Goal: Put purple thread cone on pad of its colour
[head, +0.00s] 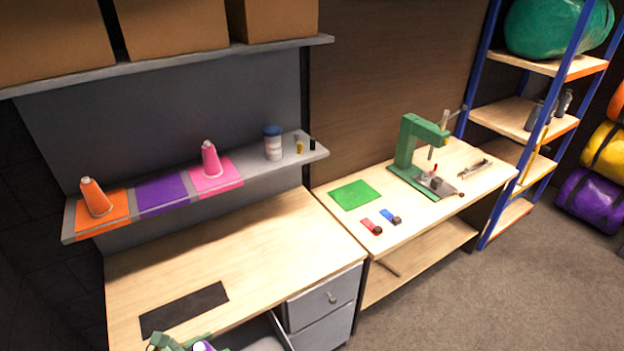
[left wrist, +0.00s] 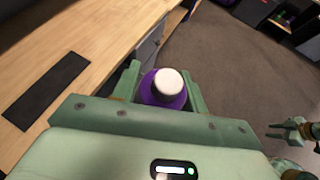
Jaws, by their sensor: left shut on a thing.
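The purple thread cone (left wrist: 157,96) with a pale top is between the fingers of my left gripper (left wrist: 160,84), which is shut on it. In the head view the cone (head: 204,346) and my left gripper (head: 182,343) show only partly at the bottom edge, in front of the desk and below the shelf. The purple pad (head: 163,192) lies bare on the grey shelf, between the orange pad (head: 117,221) and the pink pad (head: 226,181). My right gripper (left wrist: 270,130) shows at the right of the left wrist view, open and empty.
An orange cone (head: 96,198) and a pink cone (head: 211,160) stand on the pads either side of the purple one. A jar (head: 273,144) stands farther right on the shelf (head: 249,161). Boxes fill the shelf above. The desk (head: 230,245) is mostly clear except a dark mat (head: 184,309).

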